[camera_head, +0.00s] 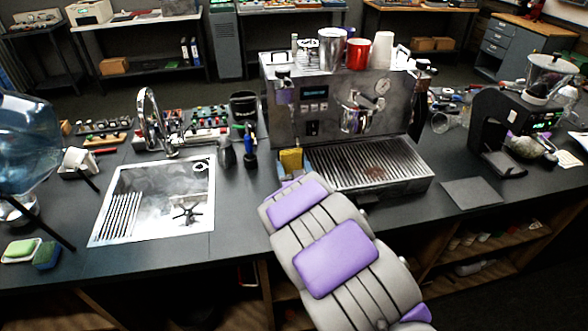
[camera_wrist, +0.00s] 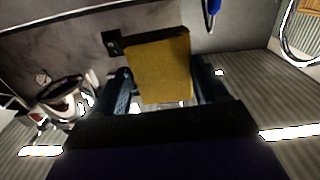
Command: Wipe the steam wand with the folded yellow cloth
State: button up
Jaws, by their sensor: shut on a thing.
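The folded yellow cloth (camera_head: 291,160) is at the left end of the espresso machine's drip tray, above the counter. In the wrist view the cloth (camera_wrist: 158,68) stands upright between the two dark blue fingers of my gripper (camera_wrist: 162,80), which is shut on it. In the head view my gripper (camera_head: 293,168) is partly hidden behind my grey and purple arm. The espresso machine (camera_head: 312,120) stands behind the cloth. I cannot clearly make out the steam wand in either view.
The slatted drip tray (camera_head: 370,165) lies right of my gripper. A sink (camera_head: 155,200) with a tall faucet (camera_head: 150,115) is on the left. Bottles and a dark cup (camera_head: 243,105) stand close left of the machine. A grinder (camera_head: 500,130) stands far right.

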jog(key=shift+w+d, duration=0.1)
jog(key=shift+w, duration=0.3)
jog(key=shift+d, duration=0.1)
jog(key=shift+w+d+p, duration=0.3)
jog(key=shift+d, duration=0.65)
jog(key=shift+w+d+p, duration=0.25)
jog(key=shift+d+p, duration=0.05)
jog(key=shift+d, duration=0.6)
jog(key=shift+s+a+b, duration=0.25)
jog(key=shift+a+b, duration=0.05)
jog(key=shift+a, duration=0.75)
jog(key=shift+s+a+b, duration=0.2)
jog(key=shift+a+b, duration=0.05)
jog(key=shift+a, duration=0.8)
jog(key=shift+s+d, duration=0.1)
jog(key=v, duration=0.5)
jog(key=shift+s+d, duration=0.1)
jog(key=shift+s, duration=0.3)
